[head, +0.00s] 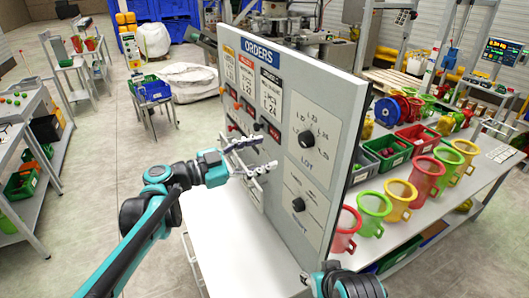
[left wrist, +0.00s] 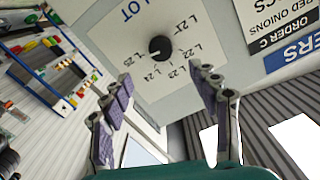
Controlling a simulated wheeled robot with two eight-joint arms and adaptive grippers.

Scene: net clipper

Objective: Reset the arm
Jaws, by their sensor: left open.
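My left arm (head: 150,222) reaches in from the lower left of the head view. My left gripper (head: 266,154) is open and empty in front of the orders panel (head: 345,100). In the left wrist view its fingers (left wrist: 160,78) are spread, with the panel's black LOT dial (left wrist: 160,48) beyond the gap; I see no contact with it. In the head view the LOT dial (head: 306,138) is right of the gripper, above a second dial (head: 298,205). Part of my right arm (head: 345,284) shows at the bottom edge, but its gripper is out of view.
A white surface (head: 240,250) lies below the panel. Right of it, a table holds coloured net funnels (head: 400,200) and crates (head: 385,150). A blue crate stand (head: 152,92) and a shelf with green bins (head: 20,182) stand left. Open floor (head: 110,150) lies between.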

